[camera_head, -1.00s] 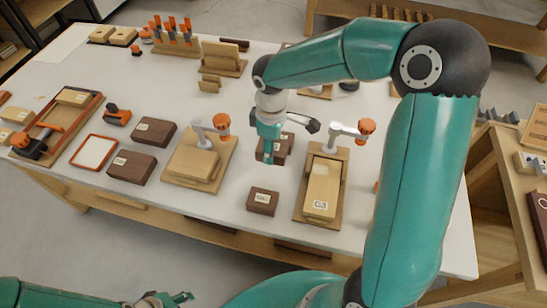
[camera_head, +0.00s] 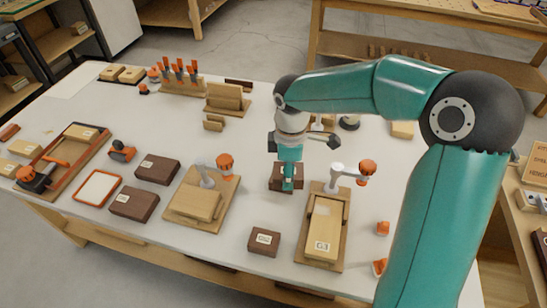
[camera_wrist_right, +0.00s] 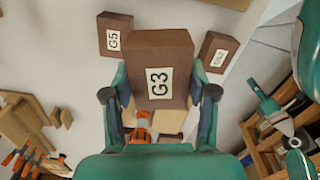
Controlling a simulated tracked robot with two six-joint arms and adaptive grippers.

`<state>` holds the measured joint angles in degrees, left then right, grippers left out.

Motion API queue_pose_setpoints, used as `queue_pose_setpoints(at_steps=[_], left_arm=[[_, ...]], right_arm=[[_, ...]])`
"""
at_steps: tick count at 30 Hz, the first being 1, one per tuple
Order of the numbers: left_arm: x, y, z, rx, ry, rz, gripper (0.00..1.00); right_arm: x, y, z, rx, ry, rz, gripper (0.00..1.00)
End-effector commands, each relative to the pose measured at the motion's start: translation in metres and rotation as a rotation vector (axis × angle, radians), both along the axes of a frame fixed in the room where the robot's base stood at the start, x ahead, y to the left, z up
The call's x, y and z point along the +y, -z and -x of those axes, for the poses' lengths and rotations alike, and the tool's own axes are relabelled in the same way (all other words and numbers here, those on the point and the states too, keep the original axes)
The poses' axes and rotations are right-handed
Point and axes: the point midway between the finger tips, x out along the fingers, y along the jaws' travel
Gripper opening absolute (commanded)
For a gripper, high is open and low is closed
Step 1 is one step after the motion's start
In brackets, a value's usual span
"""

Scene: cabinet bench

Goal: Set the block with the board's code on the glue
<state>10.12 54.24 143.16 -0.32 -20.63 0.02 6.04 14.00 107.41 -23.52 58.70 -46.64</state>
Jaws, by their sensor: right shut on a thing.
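My right gripper (camera_head: 288,180) is shut on a dark brown block (camera_head: 275,184) behind the left side of the G3 board. In the right wrist view the block (camera_wrist_right: 158,52) shows the label G3 between the two fingers (camera_wrist_right: 160,95). Whether it touches the table cannot be told. The wooden board (camera_head: 300,249) carries a light plank (camera_head: 324,228) labelled G3, with a faint paler patch (camera_head: 321,209) that may be the glue. A clamp with an orange knob (camera_head: 367,172) stands at its back. My left gripper is out of view.
A small dark block (camera_head: 264,241) lies left of the G3 board. Another clamp board (camera_head: 178,212) stands further left, with two dark blocks (camera_head: 157,169) (camera_head: 134,204) beyond. Orange pieces (camera_head: 383,229) lie to the right. The wrist view also shows a G5 block (camera_wrist_right: 114,35).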

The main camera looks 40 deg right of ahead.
Motion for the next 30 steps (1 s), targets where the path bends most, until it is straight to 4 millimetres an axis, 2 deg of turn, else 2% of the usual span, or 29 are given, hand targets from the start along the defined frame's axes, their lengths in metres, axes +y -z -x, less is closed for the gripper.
queue_pose_setpoints(at_steps=[1,6,10,15,30], left_arm=[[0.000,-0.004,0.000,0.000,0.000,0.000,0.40],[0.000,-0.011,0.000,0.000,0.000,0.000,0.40],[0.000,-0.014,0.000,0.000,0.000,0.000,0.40],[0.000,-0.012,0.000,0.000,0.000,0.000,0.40],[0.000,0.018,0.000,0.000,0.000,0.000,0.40]], right_arm=[[-0.014,0.008,0.013,0.005,0.019,0.000,0.21],[-0.052,0.031,0.055,0.004,0.113,0.000,0.21],[-0.072,0.037,0.074,-0.001,0.183,0.000,0.21],[-0.082,0.042,0.082,-0.001,0.218,0.000,0.21],[-0.083,0.077,0.081,-0.001,0.219,0.000,0.21]])
